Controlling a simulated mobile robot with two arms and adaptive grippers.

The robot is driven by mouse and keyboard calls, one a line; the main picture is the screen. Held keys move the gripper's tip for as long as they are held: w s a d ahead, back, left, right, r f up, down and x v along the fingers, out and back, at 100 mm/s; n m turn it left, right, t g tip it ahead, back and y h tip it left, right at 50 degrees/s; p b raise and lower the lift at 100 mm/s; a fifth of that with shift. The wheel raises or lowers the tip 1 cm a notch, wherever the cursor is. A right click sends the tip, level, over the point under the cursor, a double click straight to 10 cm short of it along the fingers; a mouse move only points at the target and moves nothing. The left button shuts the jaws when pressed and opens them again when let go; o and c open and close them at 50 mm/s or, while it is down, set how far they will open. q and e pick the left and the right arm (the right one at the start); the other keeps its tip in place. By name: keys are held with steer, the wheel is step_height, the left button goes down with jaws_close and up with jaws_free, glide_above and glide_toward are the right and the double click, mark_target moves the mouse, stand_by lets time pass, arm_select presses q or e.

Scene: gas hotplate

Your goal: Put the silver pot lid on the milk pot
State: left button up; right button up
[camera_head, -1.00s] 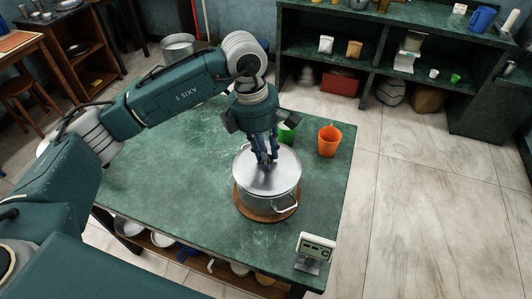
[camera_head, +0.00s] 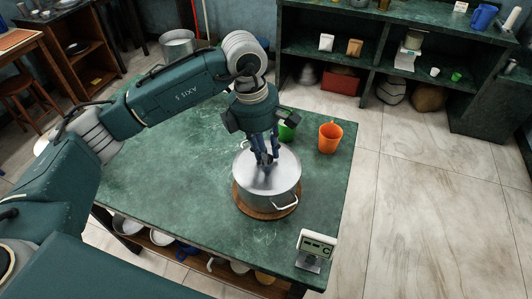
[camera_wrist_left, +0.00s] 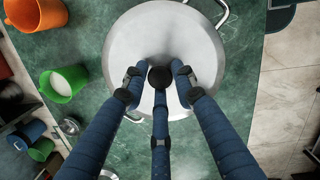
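The silver pot lid (camera_head: 283,167) lies flat on top of the milk pot (camera_head: 268,201), covering its opening; in the left wrist view the lid (camera_wrist_left: 140,38) looks centred on the pot. The metal pot has side handles (camera_head: 285,203) and stands on a round wooden board (camera_head: 241,203). My left gripper (camera_head: 265,162) points down over the lid's middle. In the left wrist view its fingers (camera_wrist_left: 159,80) surround the black knob (camera_wrist_left: 160,77) with gaps visible at the sides, so it looks open. My right gripper is not in view.
A green cup (camera_head: 288,130) with white contents (camera_wrist_left: 68,79) and an orange cup (camera_head: 330,138) stand behind the pot. A small display device (camera_head: 314,246) is at the table's front right corner. The green tabletop (camera_head: 160,165) is clear to the left.

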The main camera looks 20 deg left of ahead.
arm_select(q)
steer(key=shift+o, duration=1.3)
